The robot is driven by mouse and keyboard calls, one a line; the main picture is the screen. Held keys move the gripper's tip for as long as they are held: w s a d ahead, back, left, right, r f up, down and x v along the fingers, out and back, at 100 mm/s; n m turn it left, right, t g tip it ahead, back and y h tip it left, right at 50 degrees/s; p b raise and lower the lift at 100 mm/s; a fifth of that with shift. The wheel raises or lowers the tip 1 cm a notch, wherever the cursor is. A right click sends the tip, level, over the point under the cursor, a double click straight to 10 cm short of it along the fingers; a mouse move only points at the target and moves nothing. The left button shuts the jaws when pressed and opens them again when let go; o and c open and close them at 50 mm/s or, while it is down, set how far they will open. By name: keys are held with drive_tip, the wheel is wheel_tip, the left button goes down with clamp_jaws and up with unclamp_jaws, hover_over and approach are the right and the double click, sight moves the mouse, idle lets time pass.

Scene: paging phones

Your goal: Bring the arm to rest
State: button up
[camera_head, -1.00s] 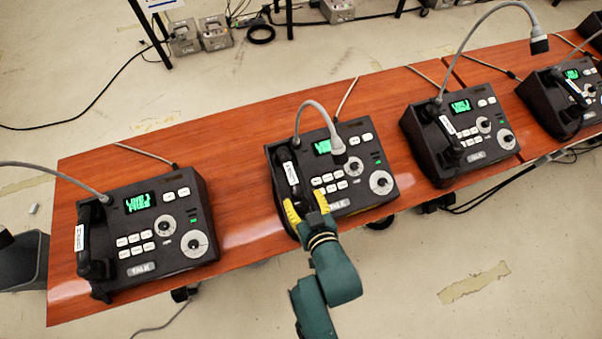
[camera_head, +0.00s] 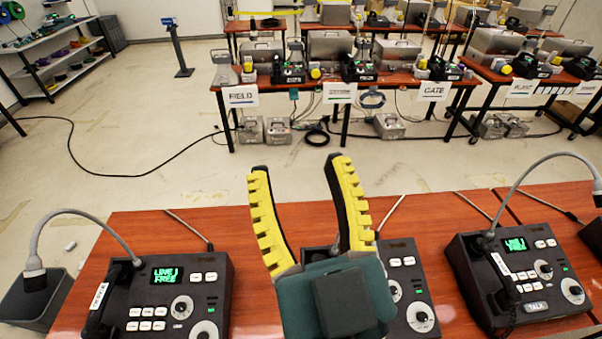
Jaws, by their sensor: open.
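My gripper (camera_head: 302,170) is raised in the middle of the view, its two yellow-padded fingers spread apart and pointing up. Nothing is between the fingers. Its green body hides much of the middle paging phone (camera_head: 408,290), including its handset and screen. The left paging phone (camera_head: 217,290) has its handset lying on its left side and a green screen reading "LINE 1 FREE". The right paging phone (camera_head: 520,270) shows the same words, with its handset on its left side. My gripper appears clear of the phones.
The phones stand on a reddish wooden table (camera_head: 150,228). Gooseneck microphones rise from the left (camera_head: 85,214) and right (camera_head: 530,175) phones. Across open floor (camera_head: 180,190) stand tables with labelled stations, such as FIELD (camera_head: 240,96) and GATE (camera_head: 434,91). A shelf (camera_head: 60,60) is at far left.

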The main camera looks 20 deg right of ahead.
wheel_tip(320, 180, up, 26)
drive_tip(key=p, duration=2.5)
drive_tip(key=shift+f+p, duration=0.15)
drive_tip(key=shift+p, duration=0.15)
